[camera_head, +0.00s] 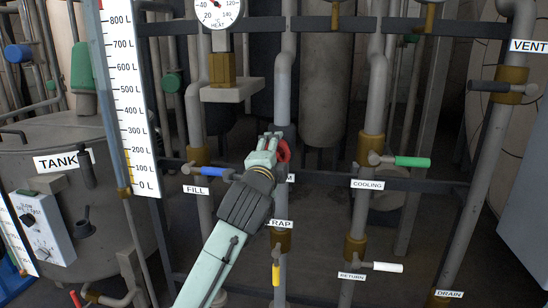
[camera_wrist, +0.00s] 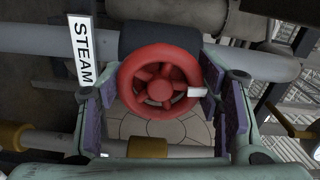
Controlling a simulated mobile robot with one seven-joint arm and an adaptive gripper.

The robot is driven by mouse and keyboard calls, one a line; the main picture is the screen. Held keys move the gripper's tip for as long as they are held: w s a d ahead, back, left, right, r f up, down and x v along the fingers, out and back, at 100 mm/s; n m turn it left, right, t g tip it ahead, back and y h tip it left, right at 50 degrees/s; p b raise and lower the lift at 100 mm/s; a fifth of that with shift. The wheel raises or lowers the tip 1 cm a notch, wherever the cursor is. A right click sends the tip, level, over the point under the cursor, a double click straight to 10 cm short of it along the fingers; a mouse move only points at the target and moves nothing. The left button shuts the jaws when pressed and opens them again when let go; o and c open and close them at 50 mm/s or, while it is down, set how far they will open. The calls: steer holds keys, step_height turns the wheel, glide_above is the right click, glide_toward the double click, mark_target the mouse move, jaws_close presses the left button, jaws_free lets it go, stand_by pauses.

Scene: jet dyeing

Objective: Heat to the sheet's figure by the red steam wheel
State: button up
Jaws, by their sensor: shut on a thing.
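The red steam wheel (camera_wrist: 160,82) fills the middle of the wrist view, beside the STEAM label (camera_wrist: 82,50). My gripper (camera_wrist: 165,100) has a finger on each side of the wheel and is shut on its rim. In the head view the wheel (camera_head: 283,150) shows only in part behind my gripper (camera_head: 268,146), which also covers most of its label. The round heat gauge (camera_head: 217,12) is at the top, cut off by the picture edge; its needle is too small to read surely. The sheet is not seen in either view.
Around my arm are the blue FILL handle (camera_head: 212,171), the green COOLING handle (camera_head: 412,161), the white RETURN handle (camera_head: 388,267) and a yellow handle (camera_head: 276,274). The TANK (camera_head: 100,130) and a level scale (camera_head: 130,90) stand left. Vertical pipes crowd the rack.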

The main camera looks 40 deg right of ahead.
steer(key=shift+m, duration=0.6)
steer(key=o, duration=1.2)
steer(key=shift+c, duration=0.2)
steer(key=shift+s+a, duration=0.1)
steer(key=v, duration=1.1)
steer(key=shift+s+a, duration=0.25)
steer(key=shift+s, duration=0.05)
